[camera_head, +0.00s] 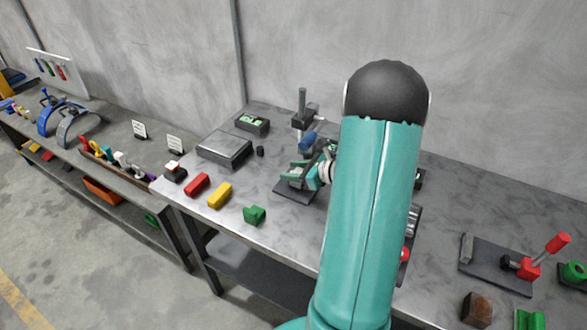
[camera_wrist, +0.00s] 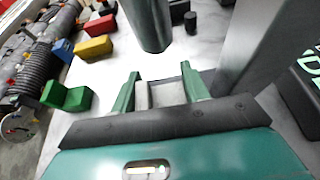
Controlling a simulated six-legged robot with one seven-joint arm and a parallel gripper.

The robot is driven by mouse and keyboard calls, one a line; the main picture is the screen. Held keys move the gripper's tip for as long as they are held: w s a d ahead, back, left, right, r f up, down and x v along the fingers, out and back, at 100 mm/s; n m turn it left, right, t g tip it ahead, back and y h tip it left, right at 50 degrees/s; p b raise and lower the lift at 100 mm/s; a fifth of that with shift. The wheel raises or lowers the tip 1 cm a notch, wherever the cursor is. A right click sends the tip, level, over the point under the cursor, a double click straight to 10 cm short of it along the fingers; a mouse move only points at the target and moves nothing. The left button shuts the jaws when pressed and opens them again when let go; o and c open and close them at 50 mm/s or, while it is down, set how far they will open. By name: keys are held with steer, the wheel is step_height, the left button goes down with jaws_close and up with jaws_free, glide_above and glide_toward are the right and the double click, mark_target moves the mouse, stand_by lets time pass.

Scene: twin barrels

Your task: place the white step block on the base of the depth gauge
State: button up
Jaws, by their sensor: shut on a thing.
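The depth gauge stands near the back of the table, with an upright post (camera_head: 302,100) and a dark flat base plate (camera_head: 291,191). My gripper (camera_head: 297,175) is over this base, close to it, and partly covered by my arm. In the wrist view my gripper (camera_wrist: 165,91) is shut on a pale grey-white block, the white step block (camera_wrist: 167,93), which sits between the green fingers. Most of the block is hidden by the gripper body, so I cannot tell whether it touches the base. A dark round column (camera_wrist: 148,22) stands just beyond the fingertips.
Red (camera_head: 197,184), yellow (camera_head: 219,195) and green (camera_head: 254,215) blocks lie left of the gauge. A grey flat box (camera_head: 225,148) is behind them. A red-handled clamp (camera_head: 530,268) is at right. A wide grey post (camera_wrist: 265,45) rises close to the gripper's right.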

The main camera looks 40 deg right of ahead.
steer(key=shift+w+d+f, duration=0.1)
steer(key=shift+w+f, duration=0.1)
steer(key=shift+s, duration=0.15)
steer(key=o, duration=1.3)
steer(key=shift+f, duration=0.15)
steer(key=shift+c, duration=0.2)
steer(key=shift+r, duration=0.2)
steer(key=shift+s+r, duration=0.15)
steer(key=shift+s, duration=0.1)
steer(key=v, duration=1.1)
steer(key=shift+s, duration=0.2)
steer(key=shift+d+r, duration=0.1)
